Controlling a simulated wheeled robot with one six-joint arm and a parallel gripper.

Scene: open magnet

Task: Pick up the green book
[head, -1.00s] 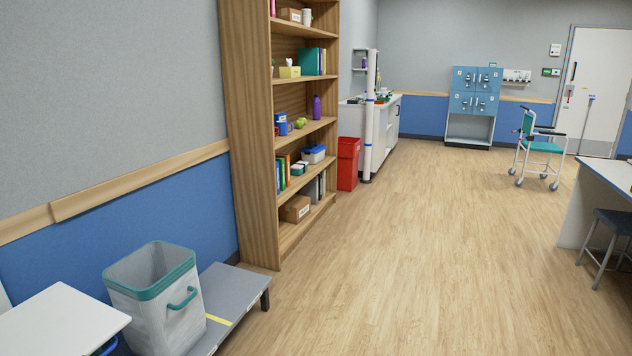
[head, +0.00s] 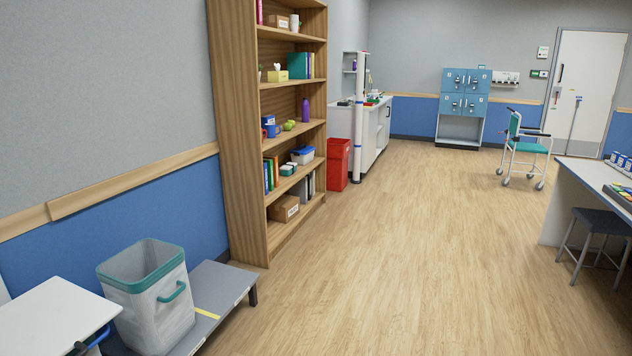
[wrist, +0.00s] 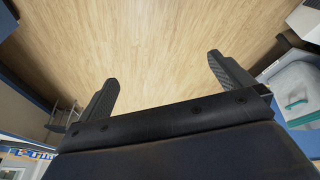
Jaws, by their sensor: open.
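A tall wooden bookcase (head: 236,140) stands against the left wall in the head view. On a lower shelf a short row of thin upright books includes a green book (head: 270,174), between blue and orange spines; it is small and its edges are hard to make out. A wide teal-green book or binder (head: 298,66) stands on a higher shelf. My gripper (wrist: 162,72) shows in the wrist view, its two fingers wide apart with only floor between them. It is far from the books and does not show in the head view.
A low grey platform with a white bin (head: 150,300) and a white-topped surface (head: 50,318) stand at the near left. A red bin (head: 337,165) is just past the bookcase. A desk and dark stool (head: 600,222) are at right. The floor between is clear.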

